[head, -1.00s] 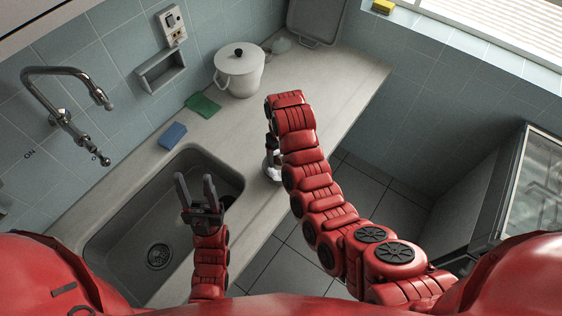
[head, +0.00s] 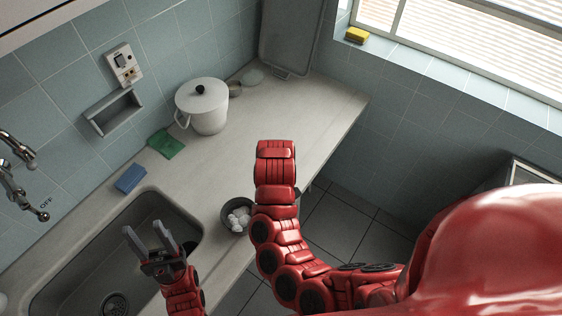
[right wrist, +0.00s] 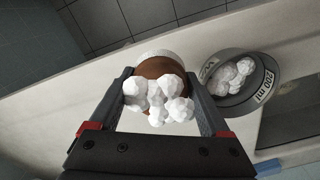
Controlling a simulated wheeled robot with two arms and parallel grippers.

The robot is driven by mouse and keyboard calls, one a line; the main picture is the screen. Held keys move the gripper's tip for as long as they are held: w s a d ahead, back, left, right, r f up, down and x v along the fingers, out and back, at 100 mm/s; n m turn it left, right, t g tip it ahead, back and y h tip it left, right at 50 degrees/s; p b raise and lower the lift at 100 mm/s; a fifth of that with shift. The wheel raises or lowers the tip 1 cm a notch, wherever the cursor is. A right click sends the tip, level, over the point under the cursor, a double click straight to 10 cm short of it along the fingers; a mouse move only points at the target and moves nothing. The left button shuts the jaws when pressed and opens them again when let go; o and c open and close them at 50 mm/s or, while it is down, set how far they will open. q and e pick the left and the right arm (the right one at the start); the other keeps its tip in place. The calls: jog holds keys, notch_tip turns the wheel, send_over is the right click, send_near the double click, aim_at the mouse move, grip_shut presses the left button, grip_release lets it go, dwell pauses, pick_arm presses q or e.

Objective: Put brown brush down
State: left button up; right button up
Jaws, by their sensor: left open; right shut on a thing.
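The brown brush (right wrist: 155,68) shows in the right wrist view as a round brown part with a pale rim behind it. White lumps (right wrist: 158,98) cover its near side. My right gripper (right wrist: 160,80) is shut on it, one finger on each side, above the counter near its edge. In the head view, my right arm hides the brush and that gripper. My left gripper (head: 143,229) is open and empty above the sink (head: 70,255).
A grey bowl (head: 224,214) of white lumps stands between the sink and my right arm; the right wrist view shows "200 ml" on its rim (right wrist: 264,86). A white lidded pot (head: 203,108), green cloth (head: 166,144) and blue sponge (head: 130,179) lie behind. The counter's right part is clear.

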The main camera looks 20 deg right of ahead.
jog(key=w+d, duration=0.1)
jog(key=w+d+b, duration=0.1)
jog(key=w, duration=0.1)
jog(key=w+d+f, duration=0.1)
jog(key=shift+w+b, duration=0.35)
jog(key=shift+w, duration=0.05)
jog(key=w+d+b, duration=0.1)
jog(key=w, duration=0.1)
jog(key=w+d+b, duration=0.1)
jog(key=w+b, duration=0.1)
jog(key=w+f+b, duration=0.1)
jog(key=w+b, duration=0.1)
jog(key=shift+w+d, duration=0.2)
jog(key=shift+d, duration=0.2)
jog(key=shift+w+d+r, duration=0.2)
jog(key=shift+w+d, duration=0.05)
jog(key=shift+w, duration=0.25)
jog(key=shift+w+d+r, duration=0.15)
jog(key=shift+w+d, duration=0.05)
jog(key=shift+w, duration=0.25)
jog(key=shift+w+d, duration=0.15)
jog(key=shift+w, duration=0.15)
jog(key=shift+w+d+f+p, duration=0.15)
jog(key=shift+w+p, duration=0.05)
jog(key=shift+p, duration=0.15)
jog(key=shift+f+p, duration=0.55)
jog(key=shift+f, duration=0.6)
jog(key=shift+f+p, duration=0.3)
jog(key=shift+f, duration=0.25)
